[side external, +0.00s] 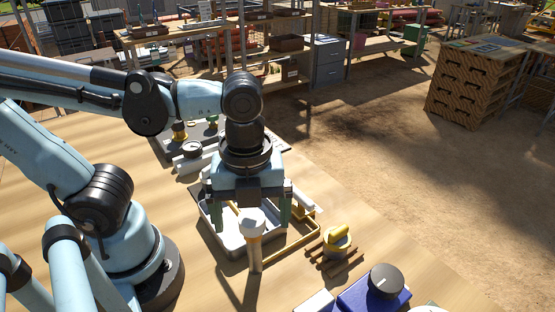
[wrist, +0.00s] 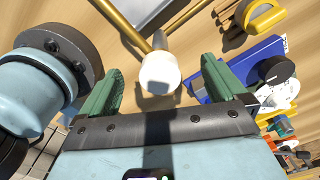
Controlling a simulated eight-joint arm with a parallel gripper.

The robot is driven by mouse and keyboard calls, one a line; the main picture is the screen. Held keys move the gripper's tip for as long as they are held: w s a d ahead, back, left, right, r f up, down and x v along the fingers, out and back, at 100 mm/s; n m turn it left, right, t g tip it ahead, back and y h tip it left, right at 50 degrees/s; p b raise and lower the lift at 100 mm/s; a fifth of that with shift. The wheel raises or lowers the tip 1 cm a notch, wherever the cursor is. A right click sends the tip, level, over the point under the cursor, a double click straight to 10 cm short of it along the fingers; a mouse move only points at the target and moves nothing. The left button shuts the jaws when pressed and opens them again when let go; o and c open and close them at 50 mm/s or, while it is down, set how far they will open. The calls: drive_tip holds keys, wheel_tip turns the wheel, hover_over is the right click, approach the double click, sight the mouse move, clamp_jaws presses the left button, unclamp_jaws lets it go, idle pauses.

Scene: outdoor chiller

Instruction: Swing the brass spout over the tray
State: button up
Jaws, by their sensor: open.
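A white-capped post (side external: 253,222) stands upright on the bench in front of my gripper (side external: 250,212). In the wrist view its white cap (wrist: 160,72) shows between the two green fingers. My gripper (wrist: 162,88) is open, with a gap on both sides of the cap; I cannot tell whether it touches. A brass tube, the spout (side external: 295,246), runs low beside the white tray (side external: 228,241). In the wrist view brass lengths (wrist: 122,22) meet behind the cap. The gripper hides part of the tray and brasswork.
A yellow-handled piece (side external: 337,237) on brown slats lies right of the tray. A blue box with a black knob (side external: 385,281) stands at the front. A grey plate with gauge and fittings (side external: 192,150) lies behind. Bare bench wood (side external: 205,285) shows at the front left.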

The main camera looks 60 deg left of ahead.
drive_tip(key=shift+r, duration=0.1)
drive_tip(key=shift+r, duration=3.4)
wheel_tip(320, 180, up, 12)
drive_tip(key=w+a+f+n+t, duration=0.3)
drive_tip(key=f+n, duration=0.5)
drive_tip(key=n, duration=0.4)
drive_tip(key=w+a+f+n+t, duration=0.4)
drive_tip(key=w+a+f+n, duration=0.2)
drive_tip(key=f+n, duration=0.3)
drive_tip(key=w+n, duration=0.1)
drive_tip(key=n, duration=0.1)
drive_tip(key=shift+a+f+n, duration=0.2)
drive_tip(key=shift+a+n, duration=0.05)
drive_tip(key=shift+n, duration=0.15)
